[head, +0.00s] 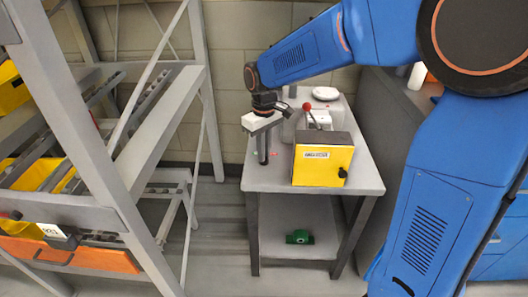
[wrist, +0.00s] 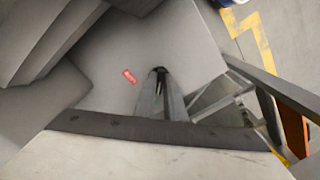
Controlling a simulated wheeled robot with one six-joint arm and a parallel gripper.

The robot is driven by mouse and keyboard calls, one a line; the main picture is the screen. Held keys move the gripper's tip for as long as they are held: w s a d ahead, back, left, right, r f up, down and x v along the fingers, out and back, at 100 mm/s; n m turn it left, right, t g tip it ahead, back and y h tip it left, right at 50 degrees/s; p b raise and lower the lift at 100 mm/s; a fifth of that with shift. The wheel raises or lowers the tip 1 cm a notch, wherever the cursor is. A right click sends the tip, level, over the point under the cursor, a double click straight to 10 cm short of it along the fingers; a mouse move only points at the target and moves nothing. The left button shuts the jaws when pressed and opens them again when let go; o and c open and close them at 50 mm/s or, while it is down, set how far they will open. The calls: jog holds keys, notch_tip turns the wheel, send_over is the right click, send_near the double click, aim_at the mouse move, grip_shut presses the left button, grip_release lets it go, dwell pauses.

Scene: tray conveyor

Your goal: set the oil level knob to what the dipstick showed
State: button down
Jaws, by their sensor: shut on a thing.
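My gripper (head: 264,160) points down over the left part of the grey table. In the wrist view its fingers (wrist: 160,72) are together, with a thin dark thing (wrist: 161,88) between them; I cannot make out whether it is the dipstick. A yellow box (head: 320,168) with a white label stands on the table to the right of my gripper, apart from it. A small black knob (head: 342,173) sits low on the right of its face; its setting and markings are too small to read. No dipstick shows clearly elsewhere.
The grey table (head: 360,182) has a red mark (wrist: 130,76) near my gripper. A red-ball lever (head: 307,106) and a white round thing (head: 325,93) are behind the box. A green thing (head: 300,237) lies below. A rack (head: 165,115) with yellow bins stands left.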

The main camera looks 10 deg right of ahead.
dwell(0.4)
jog(key=c, duration=1.8)
grip_release()
jog(key=shift+c, duration=0.2)
jog(key=shift+r, duration=0.1)
notch_tip(320, 180, up, 17)
jog(key=shift+s+r, duration=0.1)
